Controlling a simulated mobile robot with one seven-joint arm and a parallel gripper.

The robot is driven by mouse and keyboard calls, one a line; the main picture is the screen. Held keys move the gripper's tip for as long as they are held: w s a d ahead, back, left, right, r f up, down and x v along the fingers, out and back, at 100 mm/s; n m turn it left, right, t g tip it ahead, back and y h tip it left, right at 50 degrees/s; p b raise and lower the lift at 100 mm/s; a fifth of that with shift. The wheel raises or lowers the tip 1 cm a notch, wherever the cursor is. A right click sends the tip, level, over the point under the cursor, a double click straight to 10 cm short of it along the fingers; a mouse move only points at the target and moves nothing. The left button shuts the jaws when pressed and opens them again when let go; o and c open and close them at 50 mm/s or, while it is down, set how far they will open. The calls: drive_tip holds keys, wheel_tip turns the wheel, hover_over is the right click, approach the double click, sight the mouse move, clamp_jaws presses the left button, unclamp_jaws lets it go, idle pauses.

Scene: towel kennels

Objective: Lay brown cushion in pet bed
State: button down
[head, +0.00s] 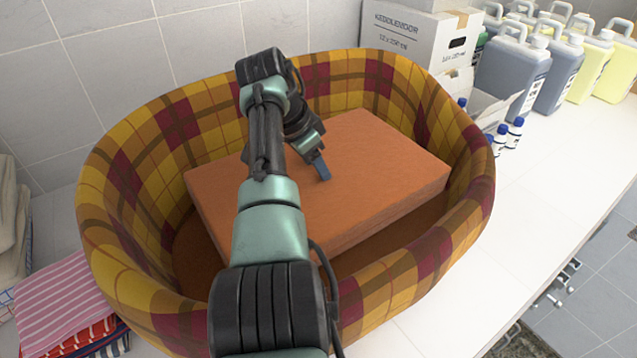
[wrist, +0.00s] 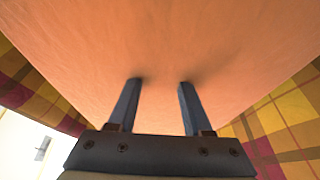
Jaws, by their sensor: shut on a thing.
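The brown cushion (head: 370,175) is a thick, orange-brown rectangular slab. In the head view it lies within the walls of the plaid pet bed (head: 120,180), with its front edge above the brown bed floor. Whether its far side touches the bed floor is hidden. My gripper (head: 322,172) reaches in from above, its fingertips at the cushion's top face. In the wrist view the two fingers (wrist: 160,88) are a little apart and shut on the cushion (wrist: 160,40), which fills most of the picture. The bed's plaid wall (wrist: 285,115) shows at both sides.
Folded towels (head: 65,300) lie left of the bed. A white carton (head: 415,40), small blue-capped bottles (head: 510,132) and several large jugs (head: 515,65) stand to the right and back. The white counter (head: 545,190) is clear at the right. A tiled wall is behind.

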sight(319, 188)
drive_tip(key=shift+f+p, duration=0.35)
drive_tip(key=shift+f, duration=1.85)
drive_tip(key=shift+f, duration=0.1)
drive_tip(key=shift+c, duration=1.6)
unclamp_jaws()
drive_tip(key=b+v, duration=0.1)
drive_tip(key=v, duration=1.1)
drive_tip(key=shift+b, duration=0.3)
